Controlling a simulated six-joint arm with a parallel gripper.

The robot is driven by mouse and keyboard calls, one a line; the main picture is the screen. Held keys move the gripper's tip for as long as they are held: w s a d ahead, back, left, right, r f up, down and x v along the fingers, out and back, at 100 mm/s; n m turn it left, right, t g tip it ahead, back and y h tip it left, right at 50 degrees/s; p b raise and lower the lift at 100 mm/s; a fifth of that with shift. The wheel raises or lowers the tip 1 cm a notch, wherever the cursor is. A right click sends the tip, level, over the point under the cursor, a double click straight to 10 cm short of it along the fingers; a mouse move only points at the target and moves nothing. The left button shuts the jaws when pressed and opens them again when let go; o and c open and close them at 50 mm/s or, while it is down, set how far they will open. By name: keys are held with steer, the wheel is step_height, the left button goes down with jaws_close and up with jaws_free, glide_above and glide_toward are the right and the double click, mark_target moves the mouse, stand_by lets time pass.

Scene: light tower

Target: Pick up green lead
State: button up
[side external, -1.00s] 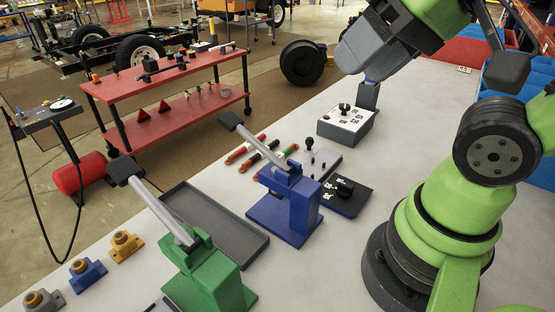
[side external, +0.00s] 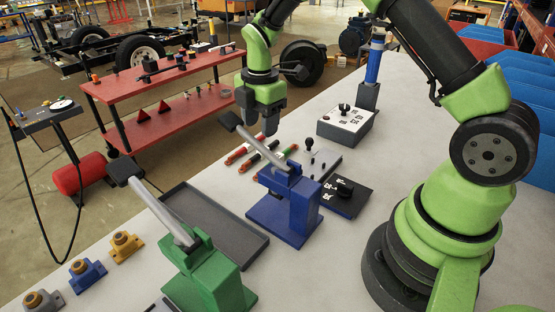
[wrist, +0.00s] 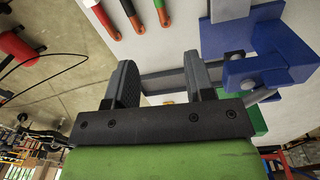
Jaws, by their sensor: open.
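The green lead (side external: 284,157) lies on the table beside a black lead (side external: 261,155) and a red lead (side external: 243,150); it has a red-orange end. My gripper (side external: 260,128) hangs pointing down beyond the leads, above the table, apart from them, and is open and empty. In the wrist view the two fingers (wrist: 162,72) are spread with nothing between them. The leads show at the top of that view, the likely green one (wrist: 163,14) cut off by the edge with its orange end visible.
A blue lever stand (side external: 290,208) is close by, its handle reaching toward my gripper. A green lever stand (side external: 208,275) and grey tray (side external: 240,240) are in front. A light tower with a blue section (side external: 374,66) stands behind the white control box (side external: 345,124).

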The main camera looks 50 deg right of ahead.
steer(key=shift+n, duration=0.7)
steer(key=f, duration=1.2)
steer(key=shift+w+d+f, duration=0.1)
steer(key=shift+d+f, duration=0.1)
steer(key=shift+d, duration=0.15)
jaws_close()
steer(key=shift+r, duration=0.1)
